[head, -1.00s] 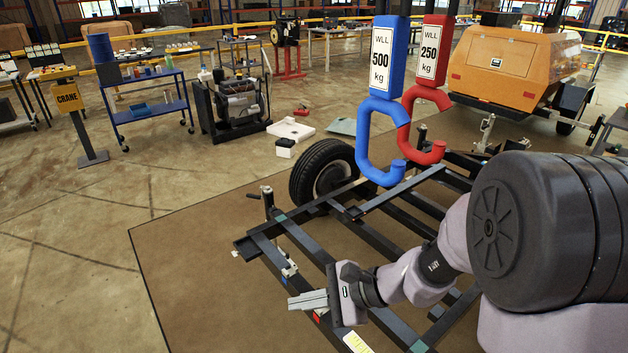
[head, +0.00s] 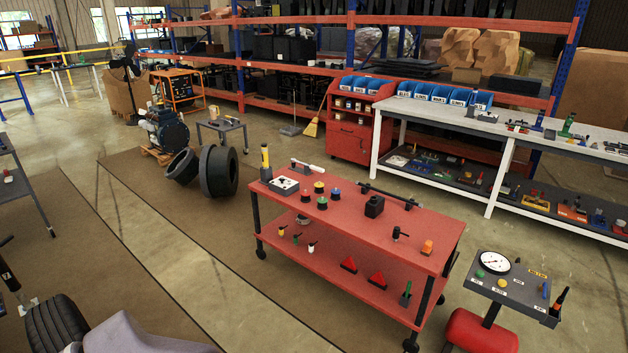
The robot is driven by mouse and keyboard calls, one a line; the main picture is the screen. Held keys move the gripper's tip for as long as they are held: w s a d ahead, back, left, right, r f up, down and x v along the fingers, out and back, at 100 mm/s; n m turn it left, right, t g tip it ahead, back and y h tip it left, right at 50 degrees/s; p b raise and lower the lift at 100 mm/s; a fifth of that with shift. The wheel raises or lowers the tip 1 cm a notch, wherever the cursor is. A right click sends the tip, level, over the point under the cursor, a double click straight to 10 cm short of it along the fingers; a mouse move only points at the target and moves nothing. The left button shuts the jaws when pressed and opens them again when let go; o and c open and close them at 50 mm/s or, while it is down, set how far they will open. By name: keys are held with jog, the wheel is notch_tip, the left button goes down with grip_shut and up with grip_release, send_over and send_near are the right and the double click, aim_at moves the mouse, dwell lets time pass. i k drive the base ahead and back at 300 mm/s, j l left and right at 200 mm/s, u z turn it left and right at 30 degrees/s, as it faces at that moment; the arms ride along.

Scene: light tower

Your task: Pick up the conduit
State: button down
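A long dark rod (head: 391,195) lies near the back edge of the top shelf of a red cart (head: 330,270). It looks most like the conduit, but I cannot tell for sure at this size. It lies behind a small black box-shaped item (head: 374,206) and seems to rest on small supports. My gripper is not in view.
A small instrument stand (head: 510,283) with a gauge stands right of the cart. A white workbench (head: 440,116) and a red cabinet (head: 350,130) stand behind it. Black tyres (head: 218,171) stand to the left. The floor between cart and workbench is clear.

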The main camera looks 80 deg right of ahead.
aim_at(420, 205)
jog(key=l+z, duration=0.8)
jog(key=z, duration=0.15)
jog(key=l+z, duration=0.45)
jog(key=i+l+z, duration=0.15)
jog(key=l+z, duration=0.15)
jog(key=z, duration=0.2)
jog(key=i+l+z, duration=0.2)
jog(key=z, duration=0.25)
jog(key=i+l+z, duration=0.25)
jog(key=z, duration=0.25)
jog(key=l, duration=0.1)
